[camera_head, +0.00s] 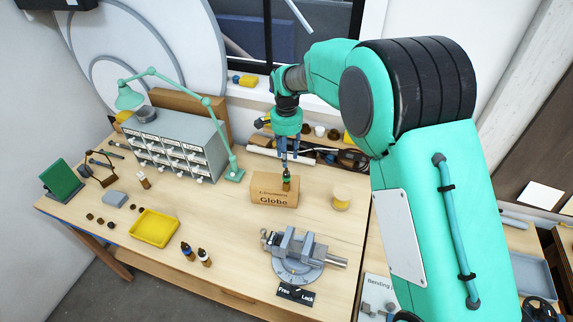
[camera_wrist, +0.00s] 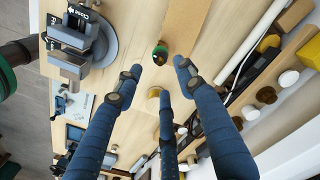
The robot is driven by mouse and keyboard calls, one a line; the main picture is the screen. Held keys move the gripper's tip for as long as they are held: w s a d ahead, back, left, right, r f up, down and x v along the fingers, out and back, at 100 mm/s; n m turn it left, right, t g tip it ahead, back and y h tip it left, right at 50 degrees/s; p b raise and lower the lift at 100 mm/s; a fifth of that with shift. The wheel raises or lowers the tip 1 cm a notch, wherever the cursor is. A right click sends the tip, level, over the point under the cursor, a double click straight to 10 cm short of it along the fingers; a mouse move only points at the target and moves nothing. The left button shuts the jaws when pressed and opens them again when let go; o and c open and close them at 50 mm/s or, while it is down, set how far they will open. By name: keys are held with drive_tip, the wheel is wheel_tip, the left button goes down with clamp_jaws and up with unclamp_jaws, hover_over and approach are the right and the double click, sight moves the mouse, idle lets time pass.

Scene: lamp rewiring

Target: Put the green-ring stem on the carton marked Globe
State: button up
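The green-ring stem (camera_head: 286,180) is small and dark-topped with a green band. It stands upright on top of the brown carton marked Globe (camera_head: 273,197), near the carton's right end. In the wrist view the stem (camera_wrist: 160,54) shows beyond the fingertips, on the pale brown carton top (camera_wrist: 178,22), apart from every finger. My gripper (camera_head: 290,158) is just above the stem and points down. Its three blue fingers are spread open and empty, as the wrist view also shows (camera_wrist: 157,82).
A wooden spool (camera_head: 341,197) stands right of the carton, and a grey vise (camera_head: 297,250) in front. A mint lamp (camera_head: 215,125) and drawer cabinet (camera_head: 178,145) are at left. Two other stems (camera_head: 195,254) stand near the yellow tray (camera_head: 136,232). Tubes and clutter lie behind.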

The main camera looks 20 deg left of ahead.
drive_tip(key=shift+r, duration=2.2)
drive_tip(key=s+d+r+n+t, duration=0.1)
drive_tip(key=s+d+r, duration=0.3)
drive_tip(key=d+r, duration=0.4)
drive_tip(key=s+d+r+t, duration=0.1)
drive_tip(key=s+d+r, duration=0.35)
drive_tip(key=d, duration=0.55)
drive_tip(key=s+d+r+n, duration=0.1)
drive_tip(key=s+d+r, duration=0.2)
drive_tip(key=d+r, duration=0.55)
drive_tip(key=s+d+f+n+t, duration=0.1)
drive_tip(key=s+d, duration=0.8)
drive_tip(key=s, duration=0.4)
drive_tip(key=s+d+f+n+t, duration=0.1)
drive_tip(key=s+d+t, duration=0.1)
drive_tip(key=s+d, duration=0.8)
drive_tip(key=s, duration=0.2)
drive_tip(key=shift+s+t, duration=0.3)
drive_tip(key=shift+s, duration=0.1)
